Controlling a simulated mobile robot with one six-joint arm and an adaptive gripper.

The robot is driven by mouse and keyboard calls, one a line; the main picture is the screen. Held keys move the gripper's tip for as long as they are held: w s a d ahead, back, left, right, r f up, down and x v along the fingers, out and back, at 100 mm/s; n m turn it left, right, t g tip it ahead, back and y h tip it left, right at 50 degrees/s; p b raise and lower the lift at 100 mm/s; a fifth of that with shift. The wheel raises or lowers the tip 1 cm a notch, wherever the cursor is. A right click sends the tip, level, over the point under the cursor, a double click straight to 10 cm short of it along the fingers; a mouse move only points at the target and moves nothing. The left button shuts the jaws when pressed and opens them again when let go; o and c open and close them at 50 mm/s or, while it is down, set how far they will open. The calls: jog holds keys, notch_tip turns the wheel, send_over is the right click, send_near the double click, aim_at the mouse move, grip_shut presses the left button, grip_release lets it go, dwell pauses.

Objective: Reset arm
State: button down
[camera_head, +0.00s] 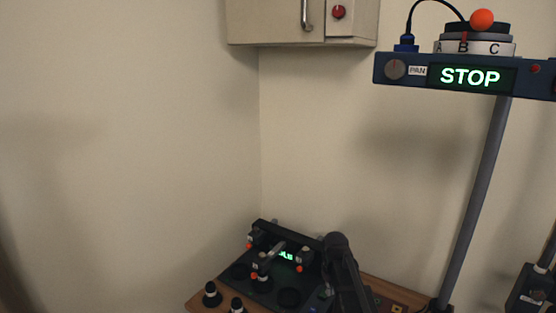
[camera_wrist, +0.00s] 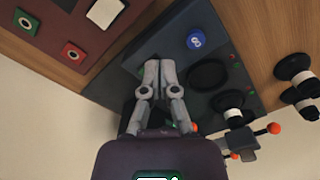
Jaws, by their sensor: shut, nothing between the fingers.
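In the wrist view my gripper (camera_wrist: 159,68) shows two grey fingers with their tips together and nothing held between them. The fingers are in front of a dark fixture board (camera_wrist: 150,55); I cannot tell how far above it they are. Beside the fingertips on the board are a round blue button (camera_wrist: 195,41) and a black round recess (camera_wrist: 209,75). In the head view the same board stands on the wooden table, with a dark part of my arm in front of its right side. The fingers cannot be made out clearly in the head view.
Black-and-white cylinders (camera_head: 211,295) stand at the table's front left. Orange-tipped clamps (camera_head: 303,259) rise from the board. A maroon panel with buttons (camera_wrist: 72,52) lies beside it. A post carries a STOP display (camera_head: 470,77). A cabinet (camera_head: 290,22) hangs above.

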jog(key=s+m, duration=0.3)
jog(key=s, duration=1.2)
jog(key=shift+s+m, duration=0.3)
